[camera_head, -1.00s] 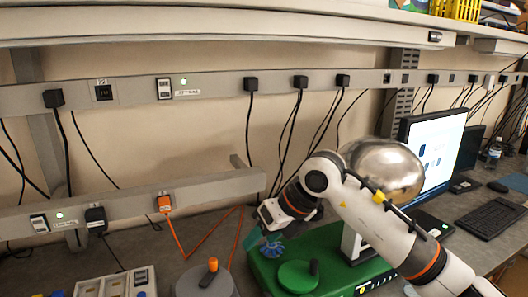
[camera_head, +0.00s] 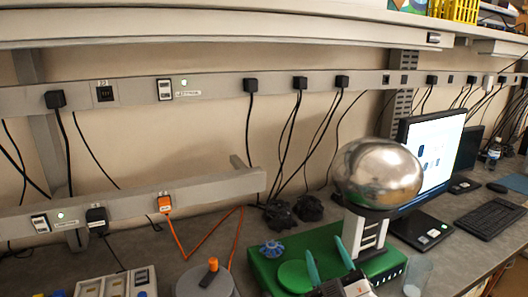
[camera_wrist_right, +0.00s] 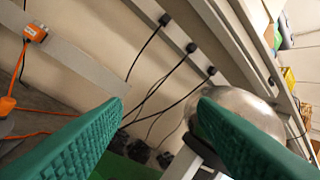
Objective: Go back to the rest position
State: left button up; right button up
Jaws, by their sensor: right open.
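My right gripper (camera_head: 328,262) shows at the bottom of the head view, in front of the green box. Its two teal fingers point up and stand apart, with nothing between them. In the right wrist view the textured green fingers (camera_wrist_right: 158,130) are wide apart and empty, with the wall and cables beyond. The rest of my right arm is out of the head view. My left gripper is not in view.
A blue flower-shaped piece (camera_head: 272,249) lies on the box. A clear cup (camera_head: 417,275) stands at right. A monitor (camera_head: 432,155) and keyboard (camera_head: 490,218) are farther right.

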jog(key=s+d+f+m+g+h, duration=0.2)
jog(key=s+d+f+m+g, duration=0.15)
jog(key=f, duration=0.45)
jog(key=s+d+f+m+g+h, duration=0.25)
jog(key=s+d+f+g, duration=0.2)
jog(key=f, duration=0.45)
jog(key=s+f+m+g+y, duration=0.1)
jog(key=s+f+g, duration=0.45)
jog(key=s, duration=0.45)
jog(key=s+f+g, duration=0.4)
jog(key=s+f, duration=0.2)
jog(key=s, duration=0.3)
notch_tip(320, 180, down, 31)
jog(key=s+g+b, duration=0.1)
jog(key=g+b, duration=0.1)
jog(key=b, duration=0.4)
jog(key=s+d+f+b, duration=0.3)
jog(key=s+f+b, duration=0.1)
jog(key=s+f, duration=1.2)
notch_tip(320, 180, down, 4)
jog(key=shift+r+g, duration=0.1)
jog(key=shift+g, duration=0.25)
jog(key=shift+d, duration=0.1)
